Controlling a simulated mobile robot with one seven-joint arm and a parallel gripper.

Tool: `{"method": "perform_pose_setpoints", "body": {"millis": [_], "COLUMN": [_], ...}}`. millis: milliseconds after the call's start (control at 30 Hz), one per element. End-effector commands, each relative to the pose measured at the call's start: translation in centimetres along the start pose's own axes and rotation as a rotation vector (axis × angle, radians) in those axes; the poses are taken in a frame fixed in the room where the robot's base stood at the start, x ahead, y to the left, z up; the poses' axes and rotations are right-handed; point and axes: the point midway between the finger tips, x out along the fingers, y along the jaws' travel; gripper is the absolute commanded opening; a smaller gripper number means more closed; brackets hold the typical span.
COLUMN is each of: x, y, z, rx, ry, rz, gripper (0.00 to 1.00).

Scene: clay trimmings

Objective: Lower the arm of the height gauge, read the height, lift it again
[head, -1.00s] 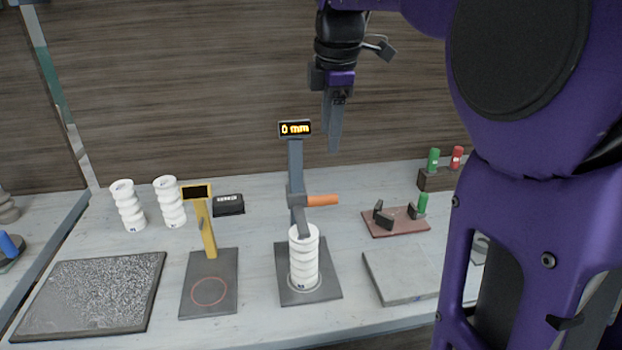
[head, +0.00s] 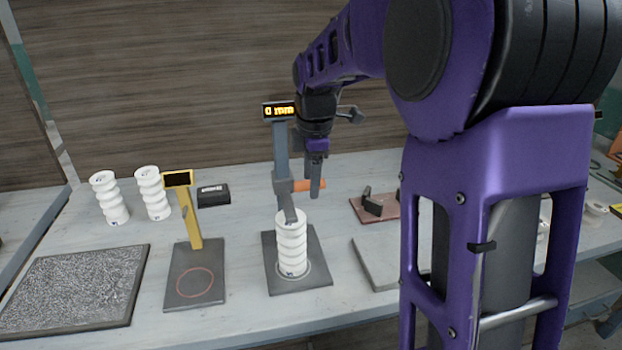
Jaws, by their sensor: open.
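The height gauge has a grey post (head: 281,150) on a dark base (head: 316,272). Its display (head: 279,110) is lit orange, smeared, and seems to read 0 mm. A sliding arm (head: 287,207) with an orange handle (head: 302,186) sits low on the post. The arm's tip is at the top of a white ribbed clay piece (head: 291,250) standing upright on the base; I cannot tell whether they touch. My gripper (head: 316,190) is open and points down at the handle. A finger covers part of the handle; contact is unclear.
A yellow gauge (head: 192,220) with a dark display stands to the left. Two white ribbed pieces (head: 108,198) (head: 152,193) and a black box (head: 213,194) are behind it. A speckled mat (head: 70,290) lies front left. A grey slab (head: 374,262) and a reddish board (head: 370,207) are right.

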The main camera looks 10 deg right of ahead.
Motion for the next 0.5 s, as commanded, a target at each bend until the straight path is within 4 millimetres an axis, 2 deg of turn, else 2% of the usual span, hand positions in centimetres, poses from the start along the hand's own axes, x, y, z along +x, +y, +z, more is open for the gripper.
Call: {"method": "perform_pose_setpoints", "body": {"millis": [233, 500], "x": [0.04, 0.02], "y": [0.00, 0.00], "z": [-0.01, -0.01], "rx": [0.000, 0.000], "ry": [0.000, 0.000], "rz": [0.000, 0.000], "gripper": [0.57, 0.09]}}
